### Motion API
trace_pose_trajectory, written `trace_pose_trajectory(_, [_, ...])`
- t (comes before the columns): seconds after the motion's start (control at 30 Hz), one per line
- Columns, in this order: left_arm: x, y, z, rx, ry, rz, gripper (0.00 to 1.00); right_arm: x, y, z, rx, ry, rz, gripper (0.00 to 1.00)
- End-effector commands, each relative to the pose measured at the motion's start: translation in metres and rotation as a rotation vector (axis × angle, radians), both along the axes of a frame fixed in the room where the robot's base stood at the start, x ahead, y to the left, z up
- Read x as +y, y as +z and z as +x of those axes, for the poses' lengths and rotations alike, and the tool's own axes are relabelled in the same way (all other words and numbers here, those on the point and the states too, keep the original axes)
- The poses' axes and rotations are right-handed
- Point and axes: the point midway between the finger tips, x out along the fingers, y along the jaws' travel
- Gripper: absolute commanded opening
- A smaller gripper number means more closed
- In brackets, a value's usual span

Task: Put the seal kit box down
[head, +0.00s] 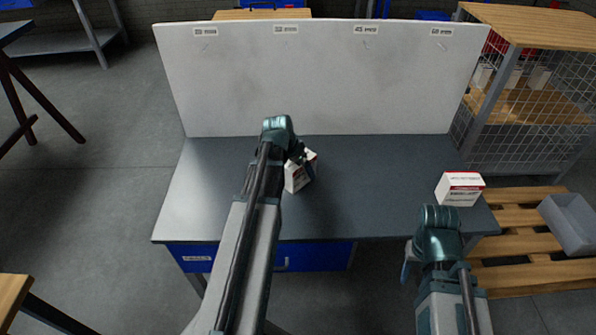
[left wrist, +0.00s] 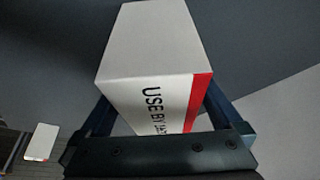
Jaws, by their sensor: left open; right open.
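A white box with a red stripe (head: 300,172) stands on the grey workbench (head: 395,180), partly hidden behind my left arm. My left gripper (head: 303,158) is at this box. In the left wrist view the box (left wrist: 155,70) shows red edging and the print "USE BY" and sits between the open fingers. Whether either finger touches it is unclear. A second white box with a red band (head: 460,188) stands at the bench's right edge. I cannot read which box is the seal kit. My right gripper (head: 408,265) is open in front of the bench's right end, mostly hidden by its arm.
A white upright panel (head: 320,85) closes the bench's back. A blue drawer (head: 315,256) is under the front. The bench top between the boxes is clear.

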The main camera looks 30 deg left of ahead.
Motion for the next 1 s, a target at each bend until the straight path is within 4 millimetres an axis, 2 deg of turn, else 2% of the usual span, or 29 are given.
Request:
trace_pose_trajectory(0.2, [0.0,0.0001,0.0,0.0,0.0,0.0,1.0,0.0,0.0001,0.0,0.0,0.0,0.0,0.5])
trace_pose_trajectory(0.77, [0.0001,0.0002,0.0002,0.0,0.0,0.0,0.0,0.0,0.0001,0.0,0.0,0.0,0.0,0.5])
trace_pose_trajectory(1.0, [0.0,0.0012,0.0,0.0,0.0,0.0,0.0,0.0,0.0012,0.0,0.0,0.0,0.0,0.5])
